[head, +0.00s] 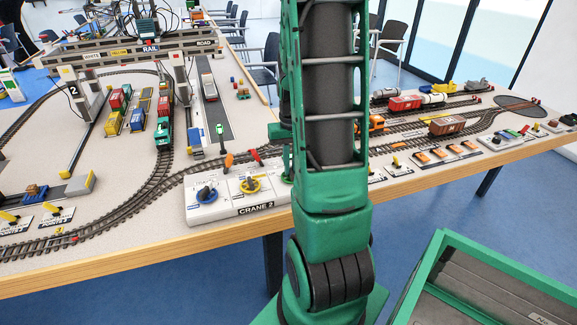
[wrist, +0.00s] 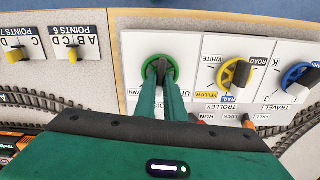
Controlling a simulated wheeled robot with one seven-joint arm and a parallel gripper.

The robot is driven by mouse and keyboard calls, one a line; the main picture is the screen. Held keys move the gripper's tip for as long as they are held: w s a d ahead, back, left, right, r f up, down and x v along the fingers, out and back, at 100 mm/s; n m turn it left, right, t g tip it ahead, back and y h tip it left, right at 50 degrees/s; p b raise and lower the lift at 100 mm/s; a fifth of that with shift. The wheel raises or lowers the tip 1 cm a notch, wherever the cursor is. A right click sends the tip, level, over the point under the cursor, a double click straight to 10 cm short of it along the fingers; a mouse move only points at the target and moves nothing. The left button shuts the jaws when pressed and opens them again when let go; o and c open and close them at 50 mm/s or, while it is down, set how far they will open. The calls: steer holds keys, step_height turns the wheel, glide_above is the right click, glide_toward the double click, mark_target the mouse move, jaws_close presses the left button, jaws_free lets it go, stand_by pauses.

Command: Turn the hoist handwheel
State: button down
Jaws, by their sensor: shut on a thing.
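The hoist handwheel is a small green ring (wrist: 161,55) on a white panel with upside-down lettering in the wrist view. My gripper (wrist: 161,70) reaches down onto it, with both green fingers shut on the wheel's dark middle part. The fingers cover much of the wheel, so its exact angle is hard to tell. In the head view the wheel sits at the right end of the Crane 2 panel (head: 222,215), mostly hidden behind my arm.
The yellow trolley wheel (wrist: 234,75) and blue travel wheel (wrist: 298,76) stand beside it. Small levers (wrist: 248,121) are close to my gripper. Yellow points levers (wrist: 73,55) lie on the other side. Rail track (head: 165,170) runs behind the panel.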

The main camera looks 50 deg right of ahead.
steer(key=shift+m, duration=1.1)
steer(key=c, duration=1.8)
jaws_free()
steer(key=shift+c, duration=0.2)
step_height(320, 180, up, 11)
steer(key=shift+f, duration=0.1)
